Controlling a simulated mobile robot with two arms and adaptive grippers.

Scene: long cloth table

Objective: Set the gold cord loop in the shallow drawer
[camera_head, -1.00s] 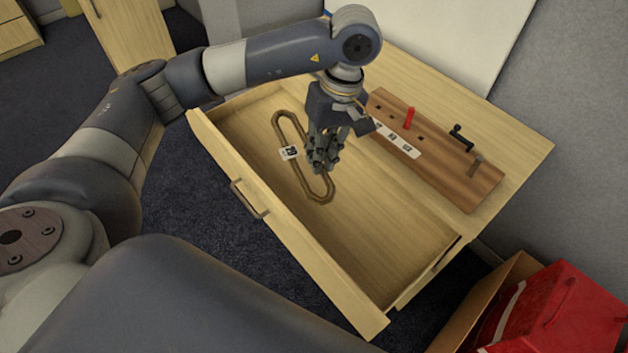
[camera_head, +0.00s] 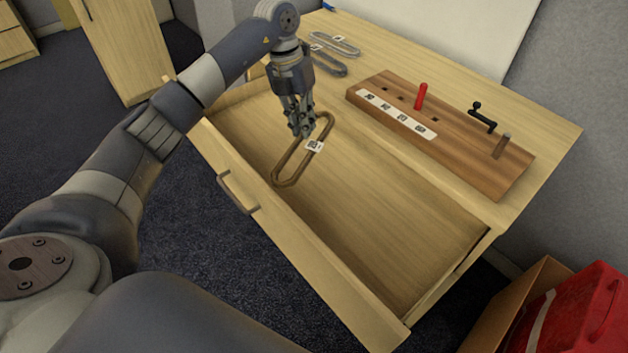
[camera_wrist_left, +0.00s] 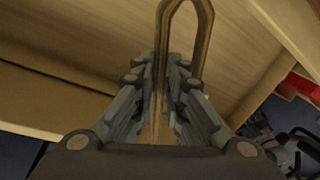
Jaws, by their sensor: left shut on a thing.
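The gold cord loop (camera_head: 286,184) is a long brownish-gold oval with a white printed tag on one side. It lies over the floor of the open shallow drawer (camera_head: 390,230), at the drawer's far left part. My left gripper (camera_head: 301,134) points down and is shut on one side of the loop. In the left wrist view the loop (camera_wrist_left: 208,40) runs up from between the two fingers (camera_wrist_left: 164,100). I cannot tell whether the loop touches the drawer floor. My right gripper is not in view.
Two grey loops (camera_head: 336,43) (camera_head: 328,66) lie on the desktop behind the arm. A wooden block (camera_head: 450,140) with a red peg (camera_head: 421,96) and dark and brown pegs stands behind the drawer. A red case (camera_head: 580,315) is at the lower right. The drawer's right part is empty.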

